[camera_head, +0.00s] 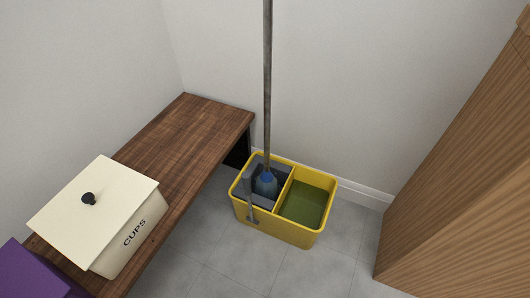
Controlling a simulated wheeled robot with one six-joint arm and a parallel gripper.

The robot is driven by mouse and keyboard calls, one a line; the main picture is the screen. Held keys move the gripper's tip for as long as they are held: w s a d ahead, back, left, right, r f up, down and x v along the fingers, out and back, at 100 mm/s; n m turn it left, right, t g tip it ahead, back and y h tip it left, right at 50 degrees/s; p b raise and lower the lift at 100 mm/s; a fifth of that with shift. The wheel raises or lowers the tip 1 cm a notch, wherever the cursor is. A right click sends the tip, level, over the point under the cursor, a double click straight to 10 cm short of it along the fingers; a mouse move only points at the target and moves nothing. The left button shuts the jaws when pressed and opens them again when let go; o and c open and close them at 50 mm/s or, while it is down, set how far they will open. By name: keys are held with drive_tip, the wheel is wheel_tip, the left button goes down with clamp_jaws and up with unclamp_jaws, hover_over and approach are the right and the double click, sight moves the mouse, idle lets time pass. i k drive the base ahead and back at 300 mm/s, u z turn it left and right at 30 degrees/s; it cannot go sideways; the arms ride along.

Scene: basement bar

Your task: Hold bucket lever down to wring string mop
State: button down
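A yellow mop bucket (273,234) stands on the grey floor in the middle of the view. A divider splits it into two compartments. The right compartment holds dark green water (305,203). The left one holds a grey wringer (262,207). The string mop's blue-grey head (265,186) sits in the wringer, and its long grey handle (267,80) stands nearly upright, running out of the top of the view. A grey lever (249,200) is at the bucket's left front side; whether it is raised or lowered is hard to tell. My gripper is not in view.
A brown wooden bench (185,135) stands left of the bucket, with a cream box marked CUPS (130,240) and a purple object (35,272) on it. A wooden cabinet (465,180) stands at the right. White walls are behind. Grey floor (225,255) is clear in front.

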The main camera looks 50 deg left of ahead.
sight(246, 177)
drive_tip(key=u, duration=0.3)
drive_tip(key=i, duration=0.6)
drive_tip(key=u, duration=1)
drive_tip(key=i, duration=0.5)
drive_tip(key=u, duration=0.5)
